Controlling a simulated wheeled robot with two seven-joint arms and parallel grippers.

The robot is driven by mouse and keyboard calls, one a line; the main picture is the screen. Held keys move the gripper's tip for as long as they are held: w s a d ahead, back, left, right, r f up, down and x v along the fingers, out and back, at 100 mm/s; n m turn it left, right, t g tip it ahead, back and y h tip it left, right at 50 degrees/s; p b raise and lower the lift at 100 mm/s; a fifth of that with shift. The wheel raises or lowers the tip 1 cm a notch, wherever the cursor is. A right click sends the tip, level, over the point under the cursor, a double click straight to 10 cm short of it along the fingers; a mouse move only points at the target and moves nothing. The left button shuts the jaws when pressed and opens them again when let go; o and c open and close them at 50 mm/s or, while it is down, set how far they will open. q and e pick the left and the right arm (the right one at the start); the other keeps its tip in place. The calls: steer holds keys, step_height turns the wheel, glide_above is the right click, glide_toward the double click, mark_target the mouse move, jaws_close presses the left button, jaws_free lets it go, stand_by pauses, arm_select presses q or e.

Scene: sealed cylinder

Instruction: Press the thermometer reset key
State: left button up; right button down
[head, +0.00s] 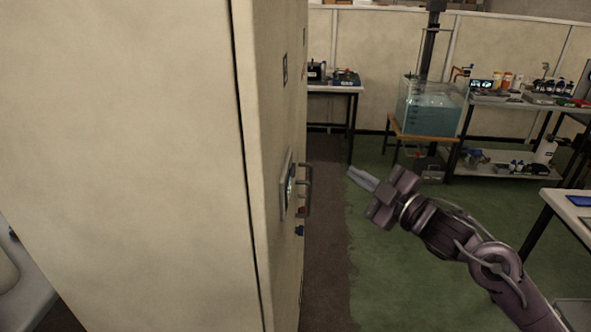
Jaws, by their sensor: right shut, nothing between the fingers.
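A tall cream cabinet (130,150) fills the left half of the head view. On its narrow right-hand face is a small panel (287,184) with a dark bluish display, seen at a steep slant. This looks like the thermometer, but I cannot make out a reset key on it. My right gripper (351,173) is shut and empty, pointing left toward the cabinet. In the picture it is to the right of the panel, with a gap between them. My left gripper is not in view.
A handle (308,175) sticks out by the panel, with small red (301,211) and blue (300,231) parts below. A water tank (428,108) on a wooden stand and a bench (520,102) with bottles stand behind. Green floor (370,260) between is clear.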

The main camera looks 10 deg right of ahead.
steer(key=w+a, duration=0.2)
steer(key=a, duration=0.6)
steer(key=shift+w+a, duration=0.15)
steer(key=shift+w, duration=0.1)
steer(key=shift+a, duration=0.1)
stand_by(1.8)
steer(key=shift+w+a, duration=0.1)
steer(key=shift+a, duration=0.2)
steer(key=shift+w+a, duration=0.1)
steer(key=shift+a, duration=0.25)
stand_by(0.6)
steer(key=shift+d, duration=0.2)
steer(key=shift+s+d, duration=0.3)
steer(key=shift+d, duration=0.25)
steer(key=shift+s+d, duration=0.2)
steer(key=shift+d, duration=0.6)
steer(key=shift+s+d, duration=0.25)
steer(key=shift+d, duration=0.55)
steer(key=shift+s+d, duration=0.2)
steer(key=shift+d, duration=0.6)
